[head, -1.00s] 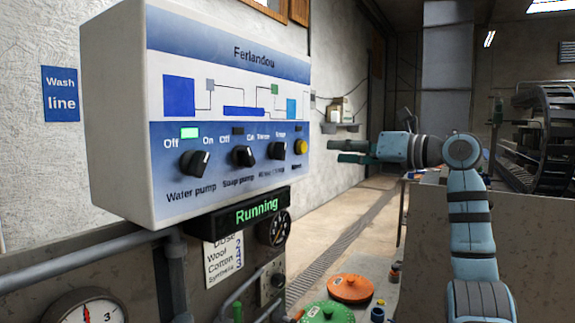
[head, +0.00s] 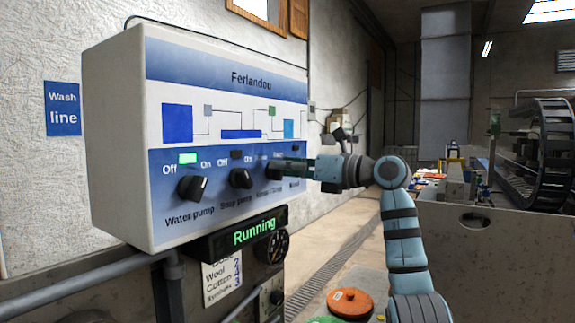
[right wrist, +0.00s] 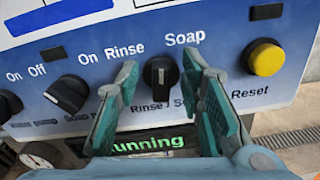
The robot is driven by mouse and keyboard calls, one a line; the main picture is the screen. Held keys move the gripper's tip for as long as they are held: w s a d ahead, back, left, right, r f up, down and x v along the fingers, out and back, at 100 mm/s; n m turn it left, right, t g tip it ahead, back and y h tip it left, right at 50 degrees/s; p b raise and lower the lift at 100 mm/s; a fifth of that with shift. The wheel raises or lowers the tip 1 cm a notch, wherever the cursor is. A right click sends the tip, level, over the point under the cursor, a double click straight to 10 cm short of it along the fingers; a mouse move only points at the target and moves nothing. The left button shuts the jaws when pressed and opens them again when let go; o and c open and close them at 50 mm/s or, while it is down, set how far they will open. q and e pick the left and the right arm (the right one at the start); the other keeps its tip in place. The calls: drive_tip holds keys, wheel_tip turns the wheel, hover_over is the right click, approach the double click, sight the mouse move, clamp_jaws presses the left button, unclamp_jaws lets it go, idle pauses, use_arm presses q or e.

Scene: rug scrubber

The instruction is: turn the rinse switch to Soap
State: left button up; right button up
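The rinse switch is a black knob (right wrist: 161,78) on the blue panel strip, labelled Rinse at its upper left and Soap at its upper right. In the right wrist view its grip bar stands roughly upright; I cannot tell its exact setting. My right gripper (right wrist: 162,68) is open, with one teal finger on each side of the knob and a visible gap to both. In the head view the right gripper (head: 287,167) reaches the panel from the right and hides most of this knob. My left gripper is not in view.
The white control box (head: 118,140) also carries a water pump knob (head: 192,188) under a lit green lamp and a soap pump knob (head: 241,178). The yellow Reset button (right wrist: 265,58) sits right of the fingers. A display (head: 240,240) below reads Running.

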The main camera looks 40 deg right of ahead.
drive_tip(key=shift+w+f, duration=0.1)
clamp_jaws()
drive_tip(key=m+p, duration=0.3)
drive_tip(key=m, duration=0.1)
drive_tip(key=shift+d, duration=0.25)
unclamp_jaws()
